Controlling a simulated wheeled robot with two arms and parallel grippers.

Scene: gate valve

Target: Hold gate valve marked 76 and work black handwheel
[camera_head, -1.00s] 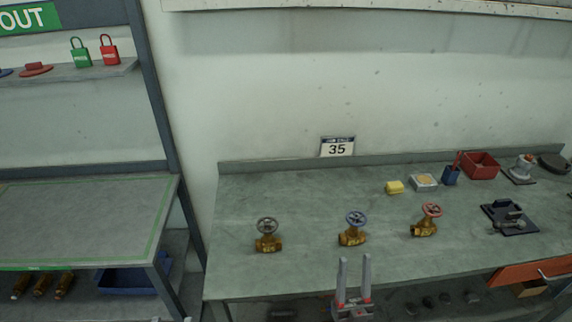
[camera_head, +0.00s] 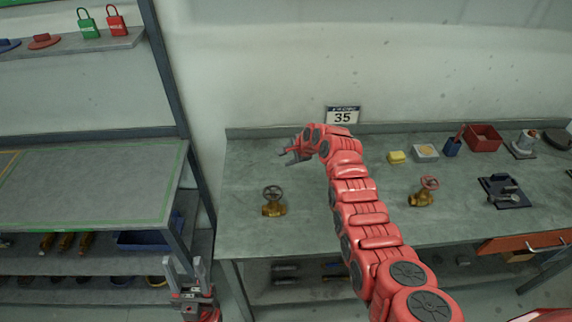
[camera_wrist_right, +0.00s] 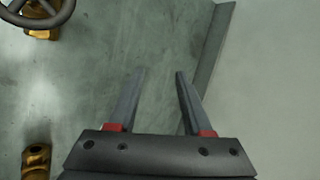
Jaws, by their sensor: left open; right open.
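The brass valve with the black handwheel (camera_head: 273,193) stands upright on the workbench (camera_head: 245,170) at its left; its marking is not legible. Its handwheel shows at the top left of the right wrist view (camera_wrist_right: 62,12). A brass valve with a red handwheel (camera_head: 424,190) stands further right. My right arm hides the valve between them; a brass part (camera_wrist_right: 37,160) shows at the wrist view's lower left. My right gripper (camera_head: 284,155) is open and empty above the bench's back, behind the black-wheeled valve. My left gripper (camera_head: 184,262) is open and empty, low, left of the bench.
A yellow block (camera_head: 397,157), a white box (camera_head: 426,152), a blue cup (camera_head: 452,147) and a red bin (camera_head: 483,138) stand along the back right. A black plate with a fixture (camera_head: 504,191) lies at right. An orange drawer (camera_head: 530,243) stands open. A shelf unit (camera_head: 90,185) is at left.

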